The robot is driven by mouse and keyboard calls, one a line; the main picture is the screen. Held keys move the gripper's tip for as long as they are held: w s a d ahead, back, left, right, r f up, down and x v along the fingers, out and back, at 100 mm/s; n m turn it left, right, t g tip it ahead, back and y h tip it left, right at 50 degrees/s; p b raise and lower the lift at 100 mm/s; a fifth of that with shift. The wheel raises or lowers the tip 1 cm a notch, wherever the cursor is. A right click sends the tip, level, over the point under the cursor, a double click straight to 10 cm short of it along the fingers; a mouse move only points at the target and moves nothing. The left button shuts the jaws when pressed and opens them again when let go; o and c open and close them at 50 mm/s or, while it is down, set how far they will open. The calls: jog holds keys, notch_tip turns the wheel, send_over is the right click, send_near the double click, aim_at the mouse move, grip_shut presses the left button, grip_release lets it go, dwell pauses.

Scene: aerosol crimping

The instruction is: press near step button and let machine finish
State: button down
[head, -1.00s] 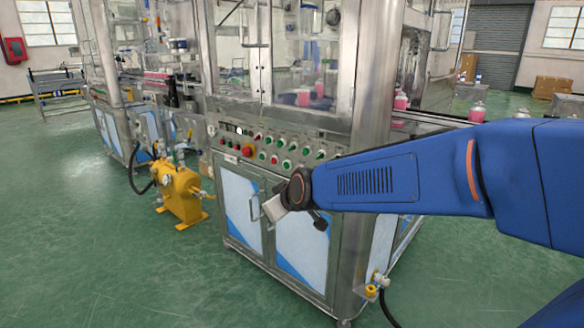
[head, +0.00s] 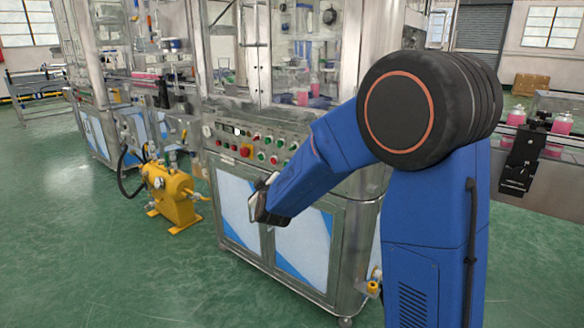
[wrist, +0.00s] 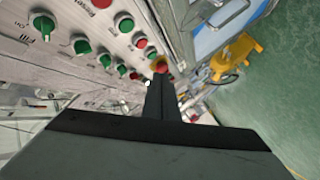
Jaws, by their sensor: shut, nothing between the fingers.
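The control panel (head: 225,143) runs along the front of the steel machine, with rows of red and green buttons and a large red emergency button (head: 246,150) on yellow. In the wrist view, a green button (wrist: 123,22), a red button (wrist: 140,40) and green knobs (wrist: 82,45) show left of the fingers. "Reset" and "Fill" labels are legible; I cannot tell which control is the near step button. My gripper (wrist: 160,76) is shut and empty; in that view its tips overlap the panel near the emergency button (wrist: 160,64). In the head view, it (head: 257,200) appears below the panel.
Blue-and-white cabinet doors (head: 238,205) with handles lie below the panel. A yellow pump unit (head: 173,195) stands on the floor to the left. Pink bottles (head: 516,117) stand on the conveyor at right. The green floor in front is clear.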

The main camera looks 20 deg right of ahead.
jog(key=shift+w+d+f+t+h, duration=0.15)
jog(key=shift+w+d+f+h, duration=0.15)
jog(key=shift+w, duration=0.1)
jog(key=shift+w+d+f+t+h, duration=0.2)
jog(key=shift+w+h, duration=0.1)
jog(key=shift+w, duration=0.1)
jog(key=w+d, duration=0.5)
jog(key=d, duration=0.2)
dwell(0.3)
jog(key=shift+d, duration=0.15)
dwell(1.9)
jog(key=shift+w+d, duration=0.25)
